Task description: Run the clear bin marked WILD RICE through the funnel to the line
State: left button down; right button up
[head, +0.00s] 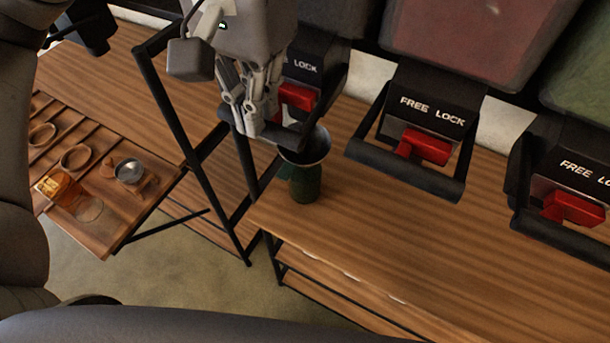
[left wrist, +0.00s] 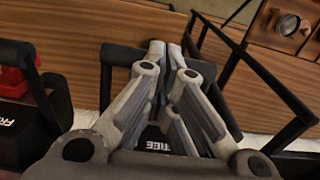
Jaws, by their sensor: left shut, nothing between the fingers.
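A dark funnel (head: 308,148) sits in the mouth of a dark green container (head: 305,185) on the wooden counter, below the leftmost visible dispenser. No WILD RICE label or fill line is readable. That dispenser has a red catch (head: 297,97), a FREE LOCK plate and a black bar handle (head: 330,98). My left gripper (head: 252,132) is shut and empty in front of this handle, just up and left of the funnel, covering part of the dispenser. In the left wrist view its fingertips (left wrist: 165,45) overlap the handle; contact cannot be told. My right gripper is not in view.
More dispensers hang to the right, one with reddish contents (head: 470,35) and one with green (head: 588,75). A black metal frame (head: 180,110) stands left of the funnel. A wooden rack (head: 110,220) holds an amber glass (head: 58,186) and a metal cup (head: 129,171). The counter's right side is clear.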

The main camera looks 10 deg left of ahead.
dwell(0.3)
pick_arm(q)
notch_tip(320, 180, up, 7)
jog(key=p, duration=0.5)
jog(key=shift+s, duration=0.15)
jog(key=shift+f, duration=0.15)
jog(key=shift+r+p, duration=0.5)
jog(key=shift+p, duration=0.05)
notch_tip(320, 180, up, 4)
jog(key=p, duration=0.3)
jog(key=shift+p, duration=0.3)
